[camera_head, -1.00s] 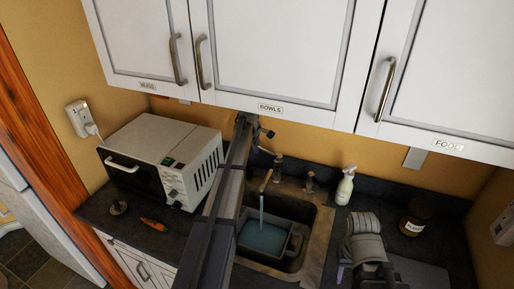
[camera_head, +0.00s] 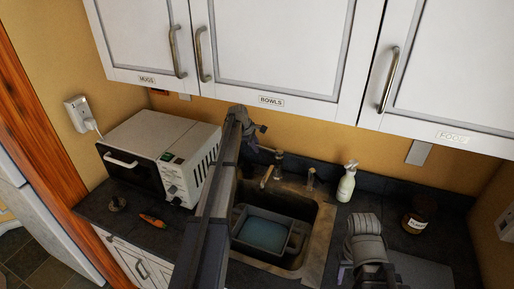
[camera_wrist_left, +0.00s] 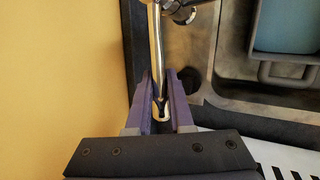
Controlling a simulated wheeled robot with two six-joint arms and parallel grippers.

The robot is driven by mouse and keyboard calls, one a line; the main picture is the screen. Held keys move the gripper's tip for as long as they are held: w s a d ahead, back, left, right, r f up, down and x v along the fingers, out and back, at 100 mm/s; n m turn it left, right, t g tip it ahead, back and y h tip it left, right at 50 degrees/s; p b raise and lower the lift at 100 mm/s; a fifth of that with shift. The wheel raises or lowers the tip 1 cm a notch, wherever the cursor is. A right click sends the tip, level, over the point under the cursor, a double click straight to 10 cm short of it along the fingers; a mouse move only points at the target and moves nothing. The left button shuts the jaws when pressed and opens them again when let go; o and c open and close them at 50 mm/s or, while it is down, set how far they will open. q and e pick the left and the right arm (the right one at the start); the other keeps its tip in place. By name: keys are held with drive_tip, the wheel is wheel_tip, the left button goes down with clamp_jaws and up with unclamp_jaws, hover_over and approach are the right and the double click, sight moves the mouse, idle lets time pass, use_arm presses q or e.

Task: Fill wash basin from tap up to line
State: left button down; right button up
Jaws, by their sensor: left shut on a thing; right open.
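The grey wash basin (camera_head: 292,238) sits in the sink with blue water (camera_head: 262,235) in it; it also shows in the wrist view (camera_wrist_left: 266,72). I cannot make out a fill line. The tap spout (camera_head: 267,176) points over the basin, and no stream falls from it. My left gripper (camera_wrist_left: 160,92) is shut on the tap's slim metal lever (camera_wrist_left: 157,50), its purple fingers on either side. In the head view my left arm hides part of the sink's left side. My right gripper (camera_head: 343,270) is open, low at the right of the sink, mostly hidden by its wrist.
The sink (camera_head: 318,245) is set in a dark counter. A white microwave (camera_head: 150,143) and an orange-handled item (camera_head: 152,220) are on the left. A spray bottle (camera_head: 347,182) and a brown jar (camera_head: 414,223) stand on the right. Wall cupboards (camera_head: 275,50) hang above.

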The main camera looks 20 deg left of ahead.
use_arm(q)
drive_tip(key=shift+s, duration=0.1)
drive_tip(key=c, duration=0.8)
unclamp_jaws()
drive_tip(key=shift+f, duration=0.1)
drive_tip(key=p+v, duration=0.7)
drive_tip(key=v, duration=0.1)
